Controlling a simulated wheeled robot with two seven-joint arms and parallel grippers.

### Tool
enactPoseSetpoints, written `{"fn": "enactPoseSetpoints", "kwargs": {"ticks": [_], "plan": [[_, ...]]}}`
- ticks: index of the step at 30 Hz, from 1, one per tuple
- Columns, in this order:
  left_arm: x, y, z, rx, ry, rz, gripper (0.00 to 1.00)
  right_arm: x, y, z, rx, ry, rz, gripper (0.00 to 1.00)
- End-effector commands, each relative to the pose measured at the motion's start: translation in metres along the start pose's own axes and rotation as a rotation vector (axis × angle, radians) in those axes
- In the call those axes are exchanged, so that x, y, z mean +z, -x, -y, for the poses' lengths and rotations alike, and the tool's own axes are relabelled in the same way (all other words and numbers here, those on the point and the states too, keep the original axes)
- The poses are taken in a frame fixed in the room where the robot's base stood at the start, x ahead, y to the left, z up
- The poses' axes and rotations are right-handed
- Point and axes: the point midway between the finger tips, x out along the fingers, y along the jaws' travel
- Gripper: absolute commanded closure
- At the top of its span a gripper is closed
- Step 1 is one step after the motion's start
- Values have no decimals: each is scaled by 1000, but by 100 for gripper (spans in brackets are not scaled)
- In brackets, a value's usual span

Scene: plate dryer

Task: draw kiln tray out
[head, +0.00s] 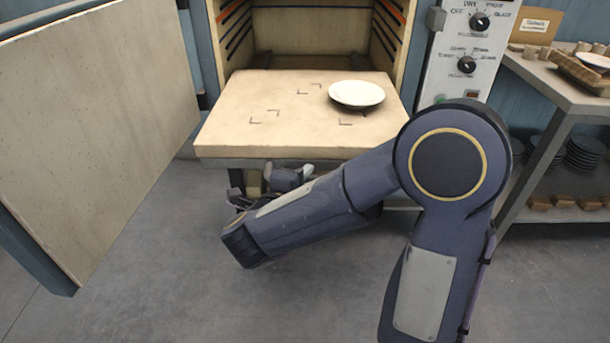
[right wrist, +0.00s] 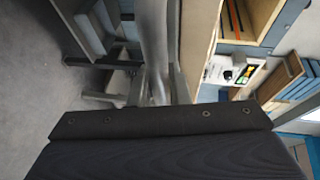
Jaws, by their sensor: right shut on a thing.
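The kiln tray (head: 228,130) is a thick, pale beige slab with dark corner marks on top. It lies level, standing out in front of the open kiln chamber (head: 315,30), its back edge at the chamber mouth. A white plate (head: 357,93) sits on its right half. My right gripper (head: 256,184) is below the tray's front edge, left of its middle, and is shut on what seems to be the tray's handle; my arm hides part of this. The tray's pale edge also shows in the right wrist view (right wrist: 200,45). My left gripper is out of view.
The open kiln door (head: 95,120) stands at the left. A control panel (head: 463,60) with knobs is right of the chamber. A workbench (head: 560,95) with stacked dark plates (head: 585,153) on its lower shelf stands at the far right. The floor in front is clear.

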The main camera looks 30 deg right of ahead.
Motion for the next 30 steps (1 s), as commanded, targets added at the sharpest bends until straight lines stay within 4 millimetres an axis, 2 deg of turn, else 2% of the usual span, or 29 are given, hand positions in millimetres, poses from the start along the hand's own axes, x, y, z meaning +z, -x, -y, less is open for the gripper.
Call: {"fn": "enactPoseSetpoints", "kwargs": {"ticks": [16,17,21,30], "plan": [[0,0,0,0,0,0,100,-1,2,-2,2,2,1,100],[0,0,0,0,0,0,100,-1,2,-2,2,2,1,80],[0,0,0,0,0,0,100,-1,2,-1,1,1,0,62],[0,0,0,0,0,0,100,-1,5,0,0,0,2,62]]}}
